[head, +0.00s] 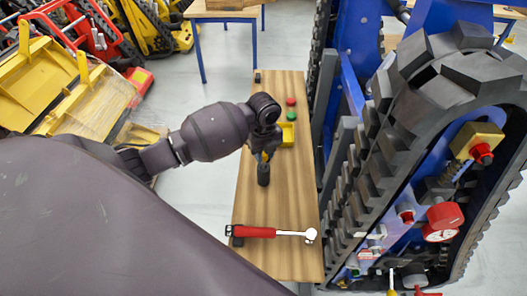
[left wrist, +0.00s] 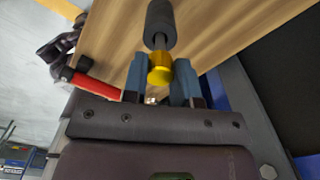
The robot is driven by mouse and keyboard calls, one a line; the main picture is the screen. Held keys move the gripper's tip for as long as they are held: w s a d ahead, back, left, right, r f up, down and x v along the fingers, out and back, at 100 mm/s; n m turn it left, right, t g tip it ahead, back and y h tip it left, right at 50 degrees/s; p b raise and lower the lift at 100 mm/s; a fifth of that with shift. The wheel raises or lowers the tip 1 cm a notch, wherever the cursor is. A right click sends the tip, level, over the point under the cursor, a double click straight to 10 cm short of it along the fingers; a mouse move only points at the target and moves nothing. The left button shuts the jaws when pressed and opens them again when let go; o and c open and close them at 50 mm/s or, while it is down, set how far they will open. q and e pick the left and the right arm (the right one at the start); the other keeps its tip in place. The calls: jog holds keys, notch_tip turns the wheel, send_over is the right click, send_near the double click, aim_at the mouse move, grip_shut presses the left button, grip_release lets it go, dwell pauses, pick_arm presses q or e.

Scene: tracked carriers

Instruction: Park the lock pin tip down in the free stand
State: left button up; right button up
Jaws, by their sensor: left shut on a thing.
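My left gripper (head: 265,146) reaches over the wooden bench from the left. In the left wrist view its blue fingers (left wrist: 160,72) are shut on the yellow head of the lock pin (left wrist: 159,70). A short grey shank runs from the head to a dark cylinder (left wrist: 160,22). In the head view this dark cylinder (head: 263,175) is below my gripper, upright over the bench. It looks like the stand with the pin's tip at or in it; I cannot tell how deep. In the head view the pin (head: 265,157) is mostly hidden by my gripper. My right gripper is not in view.
On the bench (head: 262,212), a red-handled ratchet (head: 262,232) lies at the near end. A yellow tray (head: 287,134), green and red buttons (head: 291,102) and a small black block (head: 257,77) are farther back. The tracked carrier (head: 352,185) stands close along the right.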

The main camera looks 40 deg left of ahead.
aim_at(264, 161)
pick_arm(q)
jog(key=shift+f+b, duration=0.55)
jog(key=shift+f, duration=1.2)
jog(key=o, duration=1)
jog(key=shift+r, duration=0.4)
notch_tip(264, 161, up, 10)
